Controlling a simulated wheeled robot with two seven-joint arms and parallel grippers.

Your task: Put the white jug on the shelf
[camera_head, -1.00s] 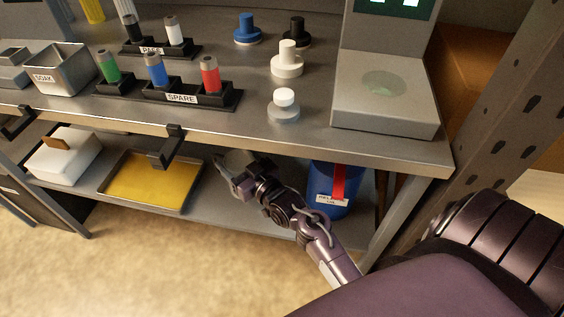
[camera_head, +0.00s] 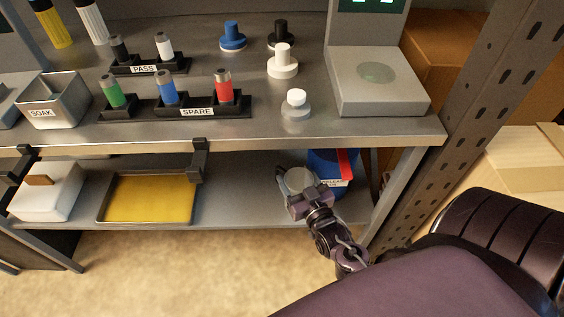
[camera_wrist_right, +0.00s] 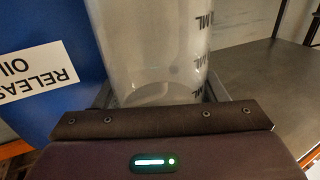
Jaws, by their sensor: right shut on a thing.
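The white jug (camera_head: 299,180) is in the lower-shelf bay, just left of the blue release oil container (camera_head: 327,168). In the right wrist view it is a translucent cylinder (camera_wrist_right: 152,45) with dark volume marks. My right gripper (camera_head: 296,190) is shut on the jug, with one finger on each side of it in the right wrist view (camera_wrist_right: 160,92). The lower shelf (camera_head: 240,190) is grey metal. Whether the jug's base touches it is hidden. My left gripper is not in view.
On the lower shelf stand a yellow-bottomed tray (camera_head: 150,223) and a white box with a brown handle (camera_head: 45,200). The bench top (camera_head: 270,130) hangs over it. A perforated upright (camera_head: 460,130) stands at right. Shelf between tray and jug is clear.

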